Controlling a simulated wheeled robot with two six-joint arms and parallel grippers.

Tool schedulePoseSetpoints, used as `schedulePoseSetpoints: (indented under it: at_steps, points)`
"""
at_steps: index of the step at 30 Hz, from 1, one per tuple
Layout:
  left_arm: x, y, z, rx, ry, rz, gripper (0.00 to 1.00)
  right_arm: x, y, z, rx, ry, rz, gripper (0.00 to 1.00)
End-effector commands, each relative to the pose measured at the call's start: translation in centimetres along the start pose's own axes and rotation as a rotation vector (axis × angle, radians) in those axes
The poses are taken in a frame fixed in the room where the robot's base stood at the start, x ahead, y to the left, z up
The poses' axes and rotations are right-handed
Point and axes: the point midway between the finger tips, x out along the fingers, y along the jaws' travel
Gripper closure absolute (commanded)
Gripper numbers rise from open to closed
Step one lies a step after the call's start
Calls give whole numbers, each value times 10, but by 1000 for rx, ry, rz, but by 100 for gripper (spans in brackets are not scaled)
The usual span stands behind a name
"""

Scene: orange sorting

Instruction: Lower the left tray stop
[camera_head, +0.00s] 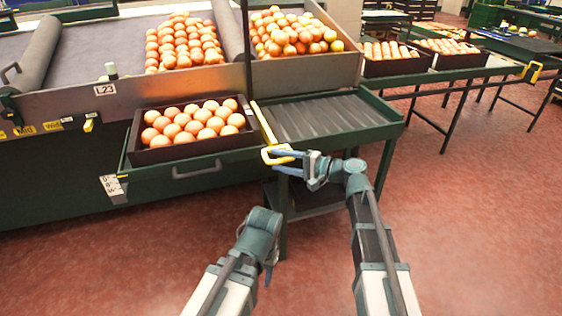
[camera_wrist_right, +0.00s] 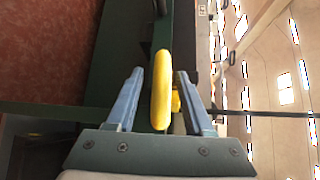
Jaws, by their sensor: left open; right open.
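The left tray stop is a yellow bar (camera_head: 264,123) at the left edge of the roller stand, with a yellow loop handle (camera_head: 267,156) at its near end. My right gripper (camera_head: 280,161) is at this handle, its blue fingers open. In the right wrist view the yellow handle (camera_wrist_right: 161,90) stands between the two open fingers, with a gap on the left side; contact on the right is unclear. My left gripper (camera_head: 268,275) hangs low over the floor, apart from the stand, its fingers mostly hidden behind its wrist.
A dark tray of oranges (camera_head: 160,155) sits left of the stop on a green ledge. The roller stand (camera_head: 325,118) right of the stop is empty. Another yellow handle (camera_head: 534,72) is at the far right conveyor. The red floor in front is clear.

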Motion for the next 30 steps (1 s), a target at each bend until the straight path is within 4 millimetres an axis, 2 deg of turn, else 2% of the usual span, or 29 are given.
schedulePoseSetpoints:
  at_steps: [2,3,11,30]
  points:
    - [0,0,0,0,0,0,50,0,0,0,0,0,0,48]
    - [0,0,0,0,0,0,50,0,0,0,0,0,0,52]
    - [0,0,0,0,0,0,50,0,0,0,0,0,0,98]
    - [0,0,0,0,0,0,50,0,0,0,0,-1,0,100]
